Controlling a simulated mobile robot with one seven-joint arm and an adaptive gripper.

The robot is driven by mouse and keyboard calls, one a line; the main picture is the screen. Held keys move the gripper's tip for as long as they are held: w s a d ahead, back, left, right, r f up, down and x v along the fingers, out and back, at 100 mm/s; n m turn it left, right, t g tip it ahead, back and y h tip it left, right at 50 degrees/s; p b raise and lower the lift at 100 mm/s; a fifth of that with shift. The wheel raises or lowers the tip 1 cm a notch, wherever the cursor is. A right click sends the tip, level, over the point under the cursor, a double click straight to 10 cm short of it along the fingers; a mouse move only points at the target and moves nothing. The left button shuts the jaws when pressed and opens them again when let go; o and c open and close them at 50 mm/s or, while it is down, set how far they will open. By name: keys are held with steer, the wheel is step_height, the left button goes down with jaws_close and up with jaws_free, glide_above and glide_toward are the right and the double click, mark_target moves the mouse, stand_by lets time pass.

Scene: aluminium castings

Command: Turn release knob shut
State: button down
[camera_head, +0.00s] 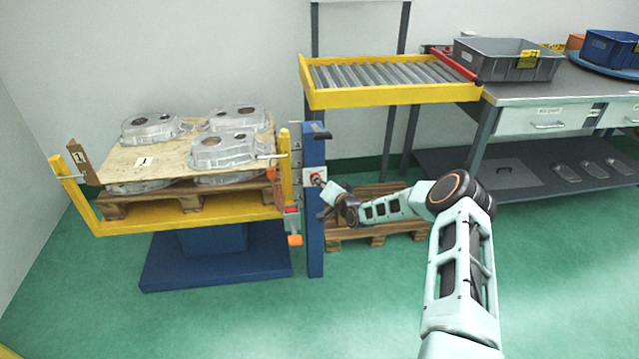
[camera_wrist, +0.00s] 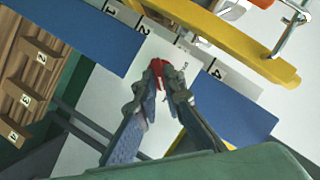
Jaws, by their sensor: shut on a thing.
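The release knob (camera_wrist: 157,67) is red and sits on a white plate (camera_wrist: 150,48) fixed to the blue post (camera_head: 314,240). In the wrist view my gripper (camera_wrist: 166,76) has its two fingertips closed around the knob, hiding part of it. In the head view my gripper (camera_head: 324,193) reaches the post from the right, at the height of the white plate. The knob is small there, so its angle is hard to tell. Small printed marks show on the plate beside the fingertips.
A yellow-framed lift table (camera_head: 190,221) with castings on a board and pallet stands left of the post. A roller conveyor (camera_head: 390,97) is behind, and a pallet (camera_head: 375,238) lies on the floor behind my arm. Green floor is clear in front.

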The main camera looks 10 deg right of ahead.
steer(key=shift+a, duration=0.1)
steer(key=shift+a+n+h+b, duration=0.25)
steer(key=shift+n+h+b, duration=1.2)
steer(key=shift+n, duration=0.6)
steer(key=shift+a+n+h+b, duration=0.3)
steer(key=shift+n+h+b, duration=1.05)
steer(key=shift+n, duration=0.65)
steer(key=shift+a+n+h+b, duration=0.25)
steer(key=shift+n+h+b, duration=0.95)
steer(key=shift+n+b, duration=0.65)
steer(key=shift+n, duration=0.4)
steer(key=c, duration=2)
jaws_free()
steer(key=shift+c, duration=0.2)
